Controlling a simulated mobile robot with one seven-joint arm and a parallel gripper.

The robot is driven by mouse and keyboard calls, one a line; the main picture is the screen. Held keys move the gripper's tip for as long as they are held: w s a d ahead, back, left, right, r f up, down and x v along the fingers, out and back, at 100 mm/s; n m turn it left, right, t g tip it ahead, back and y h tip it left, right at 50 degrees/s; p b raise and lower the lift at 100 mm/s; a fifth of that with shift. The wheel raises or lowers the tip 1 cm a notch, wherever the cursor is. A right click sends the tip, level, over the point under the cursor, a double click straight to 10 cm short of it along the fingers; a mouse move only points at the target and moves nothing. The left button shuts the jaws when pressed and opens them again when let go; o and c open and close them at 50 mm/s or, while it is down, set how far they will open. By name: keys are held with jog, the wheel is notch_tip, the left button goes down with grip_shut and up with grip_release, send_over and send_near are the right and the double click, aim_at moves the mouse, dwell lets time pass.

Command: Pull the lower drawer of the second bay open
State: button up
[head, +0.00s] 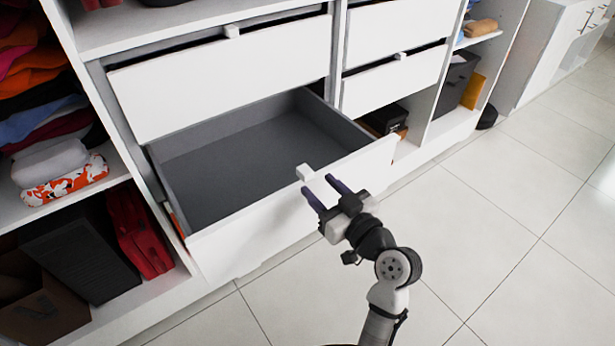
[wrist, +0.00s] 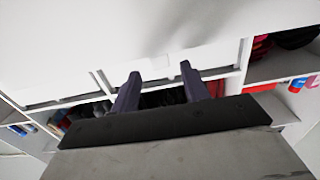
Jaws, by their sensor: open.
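The lower drawer (head: 290,217) in the head view is pulled well out of the white wardrobe. Its grey inside (head: 250,150) is empty. A small white handle (head: 305,172) sits at the top middle of its front. My gripper (head: 322,190) is just in front of and to the right of this handle, apart from it as far as I can tell. The two dark fingers are open with nothing between them. In the wrist view the fingers (wrist: 159,88) stand apart before a pale surface.
A closed-looking upper drawer (head: 220,80) is above the open one. Two more drawers (head: 395,80) are to the right. Folded clothes (head: 40,110) and a red bag (head: 138,232) fill the left bay. The tiled floor (head: 500,220) on the right is clear.

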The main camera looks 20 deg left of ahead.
jog(key=v, duration=0.6)
jog(key=shift+b, duration=0.35)
